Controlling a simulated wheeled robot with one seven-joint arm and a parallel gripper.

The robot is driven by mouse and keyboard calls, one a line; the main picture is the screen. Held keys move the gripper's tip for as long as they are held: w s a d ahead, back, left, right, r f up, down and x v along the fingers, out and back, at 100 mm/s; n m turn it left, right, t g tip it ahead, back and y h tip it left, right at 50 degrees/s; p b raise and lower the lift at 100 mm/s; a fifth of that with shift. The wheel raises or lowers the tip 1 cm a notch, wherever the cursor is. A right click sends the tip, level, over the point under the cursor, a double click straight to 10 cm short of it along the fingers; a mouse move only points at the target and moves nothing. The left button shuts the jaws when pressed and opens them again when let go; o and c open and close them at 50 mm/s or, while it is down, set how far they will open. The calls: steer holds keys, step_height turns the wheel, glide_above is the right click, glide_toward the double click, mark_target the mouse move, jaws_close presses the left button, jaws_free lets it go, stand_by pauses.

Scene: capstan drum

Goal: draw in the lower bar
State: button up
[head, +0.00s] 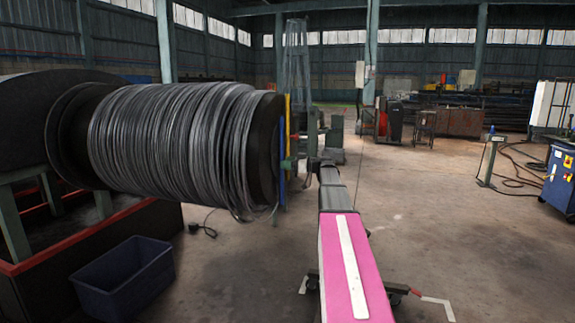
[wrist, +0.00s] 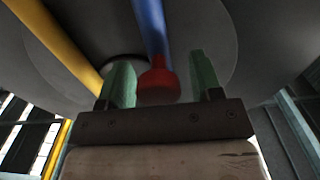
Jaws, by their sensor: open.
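The drum (head: 180,135) is wound with grey cable, and its dark end faces my arm. A blue bar (head: 282,165) runs along this end, low down, and a yellow bar (head: 288,115) lies higher up. In the wrist view the blue bar (wrist: 151,28) ends in a red tip (wrist: 158,82), and the yellow bar (wrist: 55,45) slants past at the left. My gripper (wrist: 161,82) has green fingers, open on either side of the red tip, with gaps showing. In the head view my gripper (head: 289,164) is at the drum end, small and partly merged with the bars.
A dark blue crate (head: 125,278) stands on the floor below the drum, beside a red-edged base (head: 95,238). A blue cabinet (head: 560,180) and a small post (head: 490,160) stand at the right. The floor between is mostly clear.

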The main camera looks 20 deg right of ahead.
steer(key=v, duration=1)
steer(key=shift+s+d, duration=0.25)
steer(key=s+a+f+m+g+h, duration=0.3)
steer(key=s+a+f, duration=0.2)
steer(key=a+f, duration=0.55)
steer(key=s+a+f+m+g+h, duration=0.3)
steer(key=s+a+f, duration=0.35)
steer(key=f, duration=0.75)
steer(key=s+a+f+m+g+h, duration=0.2)
steer(key=s+a+f+h, duration=0.2)
steer(key=s+f, duration=0.3)
steer(key=s+a+f+m+g+h, duration=0.2)
steer(key=s+a+f+m+h, duration=0.1)
steer(key=s+f, duration=0.5)
steer(key=s+a+h, duration=0.1)
steer(key=s+h, duration=0.1)
steer(key=s, duration=0.1)
steer(key=shift+s+f, duration=0.25)
steer(key=shift+s, duration=0.05)
